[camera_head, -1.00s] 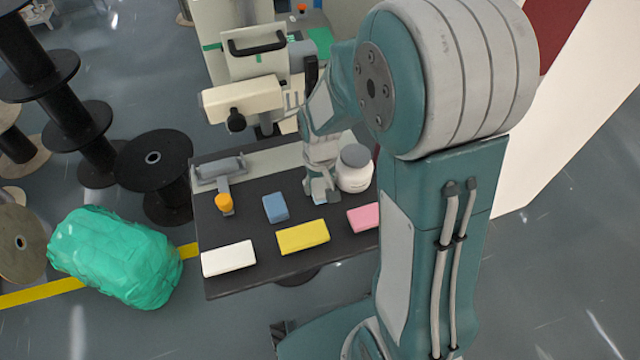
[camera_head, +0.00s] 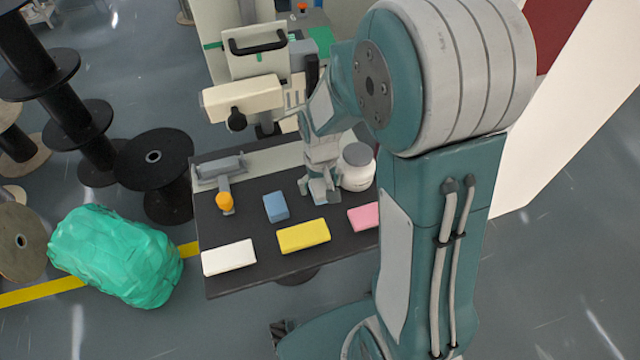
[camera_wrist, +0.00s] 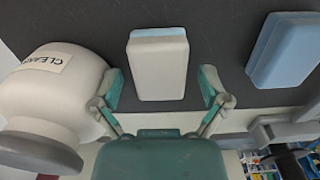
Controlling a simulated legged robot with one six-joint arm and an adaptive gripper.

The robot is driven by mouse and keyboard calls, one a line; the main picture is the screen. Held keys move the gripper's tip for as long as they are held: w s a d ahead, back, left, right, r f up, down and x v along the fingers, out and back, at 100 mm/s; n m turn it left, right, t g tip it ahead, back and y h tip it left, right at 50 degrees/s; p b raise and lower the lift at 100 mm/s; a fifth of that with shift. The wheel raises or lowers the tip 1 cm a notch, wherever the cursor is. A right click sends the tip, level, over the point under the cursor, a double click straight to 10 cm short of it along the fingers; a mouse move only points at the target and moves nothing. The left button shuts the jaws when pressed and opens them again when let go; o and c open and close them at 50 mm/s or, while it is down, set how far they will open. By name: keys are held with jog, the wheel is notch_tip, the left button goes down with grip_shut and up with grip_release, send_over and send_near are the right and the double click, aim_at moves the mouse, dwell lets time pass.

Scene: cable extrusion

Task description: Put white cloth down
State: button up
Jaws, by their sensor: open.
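A white block-shaped cloth (camera_wrist: 158,68) with a light blue edge lies on the dark table top (camera_wrist: 215,40) in the wrist view. My gripper (camera_wrist: 160,82) is open around it, one finger on each side, with visible gaps between the fingers and the cloth. In the head view my gripper (camera_head: 318,191) is low over the table and hides most of this cloth. Another white block (camera_head: 229,257) lies at the table's front left corner.
A white jar labelled CLEAN (camera_head: 357,167) stands close to the right of my gripper. A blue block (camera_head: 276,206), a yellow block (camera_head: 303,236) and a pink block (camera_head: 364,216) lie nearby. A grey tool with an orange knob (camera_head: 224,202) is at left.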

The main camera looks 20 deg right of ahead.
aim_at(320, 185)
notch_tip(320, 185, up, 11)
jog(key=s+r+t, duration=0.5)
jog(key=s+r, duration=0.5)
jog(key=s, duration=0.4)
jog(key=shift+s+r+t, duration=0.3)
jog(key=shift+r, duration=0.05)
dwell(0.8)
